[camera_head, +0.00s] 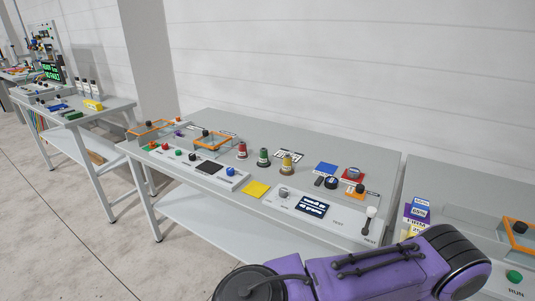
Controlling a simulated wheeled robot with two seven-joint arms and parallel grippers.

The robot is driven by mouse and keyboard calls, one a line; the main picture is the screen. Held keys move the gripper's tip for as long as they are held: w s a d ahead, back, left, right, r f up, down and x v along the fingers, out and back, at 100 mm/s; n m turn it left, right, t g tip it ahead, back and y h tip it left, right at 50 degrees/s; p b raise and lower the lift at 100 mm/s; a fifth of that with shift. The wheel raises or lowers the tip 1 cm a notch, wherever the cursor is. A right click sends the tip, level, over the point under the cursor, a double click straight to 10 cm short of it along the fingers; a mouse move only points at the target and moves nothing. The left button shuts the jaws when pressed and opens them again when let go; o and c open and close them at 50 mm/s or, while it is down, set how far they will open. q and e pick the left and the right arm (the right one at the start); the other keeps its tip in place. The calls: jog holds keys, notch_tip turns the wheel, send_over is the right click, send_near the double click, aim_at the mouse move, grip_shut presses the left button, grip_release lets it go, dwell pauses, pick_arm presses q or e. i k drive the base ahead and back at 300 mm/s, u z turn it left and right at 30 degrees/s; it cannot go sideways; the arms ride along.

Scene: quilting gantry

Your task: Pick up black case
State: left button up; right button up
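No object stands out clearly as a black case. A flat black rectangle (208,168) lies on the white button panel at the left of the middle table. A small dark round object (331,183) sits by a blue square at the table's right. Both are too small to identify for certain.
The grey middle table (330,155) holds red, green and gold spools (263,158), a yellow square (256,188), a blue square (326,169) and orange-framed clear boxes (212,141). More tables stand left and right. The floor (80,240) at left is clear.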

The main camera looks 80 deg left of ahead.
aim_at(330, 182)
jog(key=u, duration=2.4)
